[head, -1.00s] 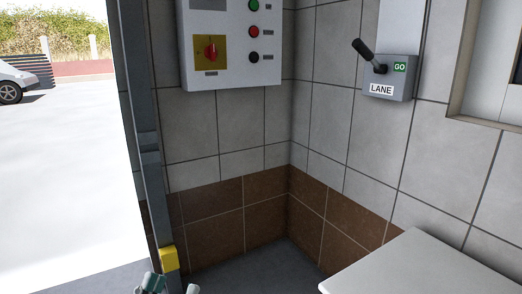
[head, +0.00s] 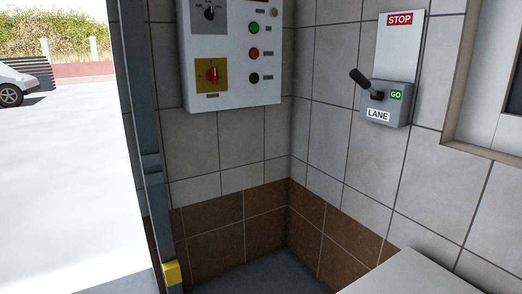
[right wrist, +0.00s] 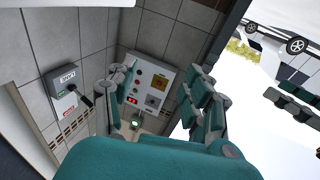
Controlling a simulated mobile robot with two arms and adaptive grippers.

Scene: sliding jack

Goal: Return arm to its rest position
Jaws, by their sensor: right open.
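My right gripper (right wrist: 158,82) shows in the right wrist view with its teal fingers spread apart. Nothing is between the fingers, and the wall panel shows beyond the gap. Neither gripper shows in the head view. My left gripper cannot be made out. A grey lever box (head: 385,103) marked LANE and GO is on the right wall, with its black lever (head: 366,82) tilted up to the left. A white plate with a red STOP sign (head: 399,19) is above it. The lever box also shows in the right wrist view (right wrist: 63,92), apart from the fingers.
A white control panel (head: 243,85) with a red rotary switch and coloured buttons hangs on the left wall. A grey post (head: 151,163) with a yellow block (head: 172,272) borders the open doorway. A pale counter top (head: 415,278) is at lower right. A window frame (head: 459,85) is at right.

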